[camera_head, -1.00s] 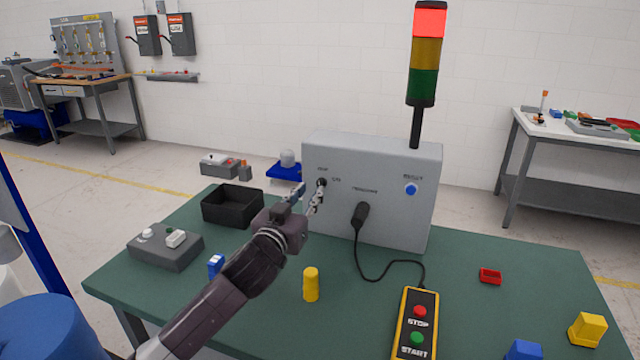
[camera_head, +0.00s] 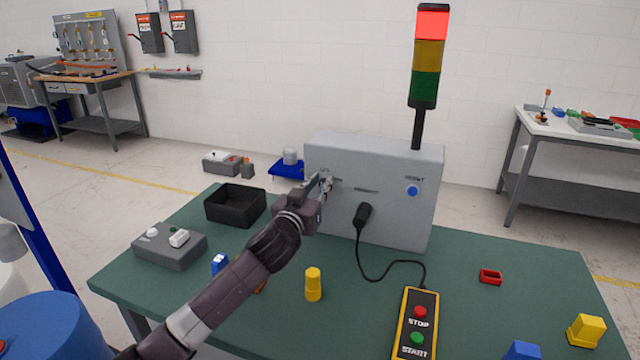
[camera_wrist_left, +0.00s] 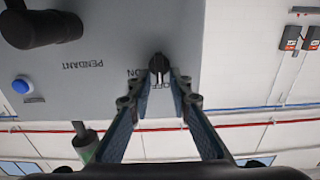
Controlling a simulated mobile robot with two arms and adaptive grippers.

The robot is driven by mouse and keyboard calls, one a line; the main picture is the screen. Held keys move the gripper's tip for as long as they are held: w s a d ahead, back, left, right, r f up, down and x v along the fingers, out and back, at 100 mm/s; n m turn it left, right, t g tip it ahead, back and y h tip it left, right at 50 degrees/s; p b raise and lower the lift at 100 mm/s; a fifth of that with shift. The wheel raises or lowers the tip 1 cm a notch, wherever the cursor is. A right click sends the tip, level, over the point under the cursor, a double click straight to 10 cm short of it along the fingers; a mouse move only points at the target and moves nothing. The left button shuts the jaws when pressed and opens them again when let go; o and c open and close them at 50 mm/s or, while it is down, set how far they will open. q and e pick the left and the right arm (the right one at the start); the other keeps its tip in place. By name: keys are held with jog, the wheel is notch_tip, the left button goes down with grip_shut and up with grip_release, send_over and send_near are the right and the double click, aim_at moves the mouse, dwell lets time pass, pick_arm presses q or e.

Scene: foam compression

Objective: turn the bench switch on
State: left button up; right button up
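The bench switch is a small black knob (camera_wrist_left: 160,64) on the front of the grey control box (camera_head: 385,165). In the wrist view, which is upside down, ON is printed to its left and OFF to its right, partly behind a finger. My left gripper (camera_head: 327,184) is at the upper left of the box front and hides the knob in the head view. In the wrist view the left gripper's fingertips (camera_wrist_left: 162,82) stand close on either side of the knob with a narrow gap; firm contact cannot be seen. My right gripper is out of view.
A signal tower (camera_head: 429,55) on the box has its red lamp lit. A blue button (camera_head: 412,190) and black pendant plug (camera_head: 363,213) are on the box front. A black bin (camera_head: 235,206), yellow cylinder (camera_head: 313,284) and START/STOP pendant (camera_head: 416,322) occupy the green bench (camera_head: 520,257).

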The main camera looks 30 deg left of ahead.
pick_arm(q)
grip_shut()
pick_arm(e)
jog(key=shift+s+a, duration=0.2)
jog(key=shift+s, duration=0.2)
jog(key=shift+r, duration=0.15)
pick_arm(q)
jog(key=shift+w+d+f+m+p, duration=0.1)
jog(key=shift+d+f+m+p, duration=0.2)
jog(key=shift+m+p, duration=1.75)
jog(key=shift+w+d+f+m+p, duration=0.1)
jog(key=shift+d+f+m, duration=0.2)
jog(key=shift+m, duration=3.65)
jog(key=shift+d+f+m+p, duration=0.25)
jog(key=shift+m+p, duration=0.8)
jog(key=shift+m, duration=1.95)
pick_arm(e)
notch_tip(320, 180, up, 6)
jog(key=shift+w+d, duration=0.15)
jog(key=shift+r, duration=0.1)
pick_arm(q)
jog(key=shift+o, duration=2.3)
grip_release()
jog(key=shift+a, duration=0.1)
